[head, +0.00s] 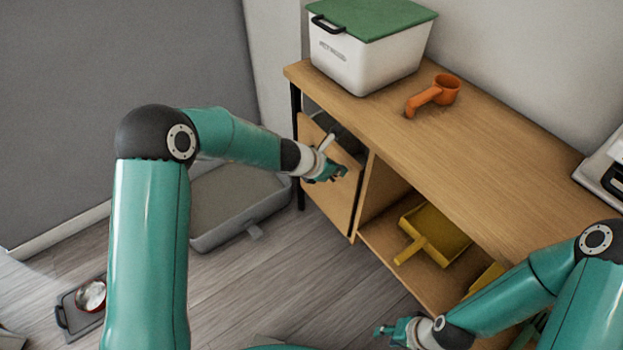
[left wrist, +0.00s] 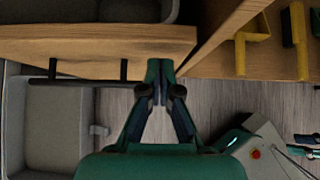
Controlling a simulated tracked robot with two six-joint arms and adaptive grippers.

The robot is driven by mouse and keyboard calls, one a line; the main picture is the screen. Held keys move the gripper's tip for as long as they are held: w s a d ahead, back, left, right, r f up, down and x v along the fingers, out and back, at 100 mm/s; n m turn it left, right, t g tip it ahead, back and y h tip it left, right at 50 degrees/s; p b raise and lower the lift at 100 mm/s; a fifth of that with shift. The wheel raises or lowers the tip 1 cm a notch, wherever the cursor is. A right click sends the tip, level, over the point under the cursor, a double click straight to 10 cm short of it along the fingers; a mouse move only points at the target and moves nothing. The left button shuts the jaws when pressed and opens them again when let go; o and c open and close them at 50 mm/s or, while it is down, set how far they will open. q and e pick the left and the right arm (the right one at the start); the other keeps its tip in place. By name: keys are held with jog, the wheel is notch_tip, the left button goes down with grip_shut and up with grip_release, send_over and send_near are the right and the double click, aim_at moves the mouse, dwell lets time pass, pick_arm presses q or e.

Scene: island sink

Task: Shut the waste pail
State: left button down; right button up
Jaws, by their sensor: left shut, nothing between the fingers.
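The waste pail is a grey bin (left wrist: 80,10) behind a wooden front panel (head: 325,185), pulled out from the left end of the wooden cabinet. In the left wrist view the panel (left wrist: 90,42) carries a dark bar handle (left wrist: 85,82). My left gripper (head: 342,172) is shut and empty in front of the panel. In the left wrist view its fingertips (left wrist: 160,72) are close to the panel's lower right end, by the handle's end; contact cannot be told. My right gripper (head: 384,331) is low, in front of the cabinet; its fingers are too small to judge.
A white box with a green lid (head: 370,55) and an orange scoop (head: 435,95) stand on the cabinet top (head: 480,140). A yellow dustpan (head: 435,235) lies in the open shelf. A grey tray (head: 235,205) sits on the floor left of the panel.

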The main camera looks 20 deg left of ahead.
pick_arm(q)
jog(key=s+a+f+p+v, duration=0.1)
jog(key=p+v, duration=0.2)
jog(key=v, duration=0.9)
jog(key=s+f+m+g+y, duration=0.1)
jog(key=s+f+m+g, duration=0.3)
jog(key=s+f+m, duration=0.85)
jog(key=s+f+m+g+y, duration=0.1)
jog(key=s+f+m+g, duration=0.3)
jog(key=s+f+m, duration=0.8)
notch_tip(320, 180, up, 22)
jog(key=s+d+m+t+p, duration=0.1)
jog(key=d+p, duration=0.1)
jog(key=p, duration=1.7)
jog(key=shift+s+f+t, duration=0.2)
jog(key=shift+t, duration=0.1)
jog(key=shift+m, duration=0.25)
